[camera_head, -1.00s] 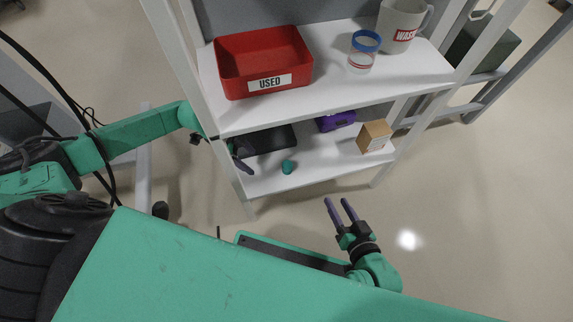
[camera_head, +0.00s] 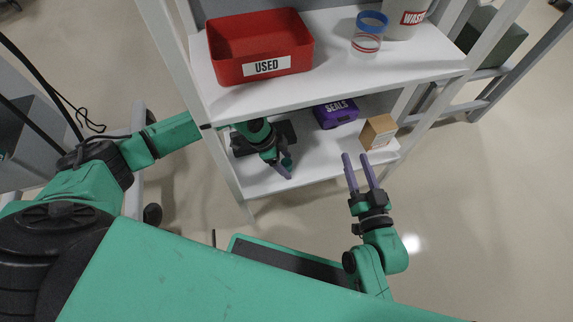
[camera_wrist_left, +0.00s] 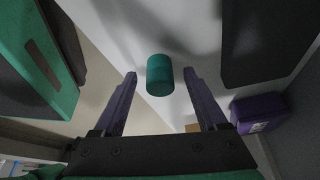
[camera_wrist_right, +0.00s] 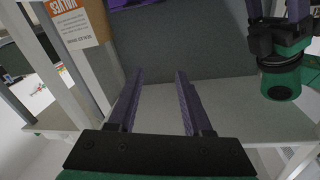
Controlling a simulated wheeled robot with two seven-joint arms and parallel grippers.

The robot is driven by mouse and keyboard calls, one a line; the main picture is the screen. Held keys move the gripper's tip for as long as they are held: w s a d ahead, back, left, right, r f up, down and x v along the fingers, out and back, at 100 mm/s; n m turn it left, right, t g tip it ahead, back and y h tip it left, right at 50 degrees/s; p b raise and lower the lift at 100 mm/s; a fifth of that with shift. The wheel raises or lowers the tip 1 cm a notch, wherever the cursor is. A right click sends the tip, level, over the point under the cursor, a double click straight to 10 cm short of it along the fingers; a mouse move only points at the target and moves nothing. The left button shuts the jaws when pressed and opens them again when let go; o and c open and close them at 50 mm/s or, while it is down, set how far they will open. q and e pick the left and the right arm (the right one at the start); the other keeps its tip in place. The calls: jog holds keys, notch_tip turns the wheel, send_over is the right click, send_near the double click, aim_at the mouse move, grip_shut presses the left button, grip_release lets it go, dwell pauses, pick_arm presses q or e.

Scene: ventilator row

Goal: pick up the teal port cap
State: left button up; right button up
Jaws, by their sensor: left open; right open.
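The teal port cap (camera_wrist_left: 160,76) is a small cylinder on the white lower shelf. In the left wrist view it lies ahead in the gap between my left fingertips, with space on both sides. In the head view my left gripper (camera_head: 286,169) is low over the lower shelf and largely hides the cap. Its jaws are open and empty. My right gripper (camera_head: 357,156) is open and empty in front of the lower shelf, near the cardboard box, and the right wrist view shows nothing between its fingers.
A post (camera_head: 217,160) stands beside my left arm.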

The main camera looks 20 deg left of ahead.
pick_arm(q)
jog(key=shift+d+f, duration=0.15)
jog(key=shift+f, duration=0.1)
grip_shut()
pick_arm(e)
jog(key=r, duration=0.1)
jog(key=w+r, duration=0.1)
jog(key=r+t, duration=0.1)
jog(key=shift+w+d+r, duration=0.1)
jog(key=shift+w, duration=0.15)
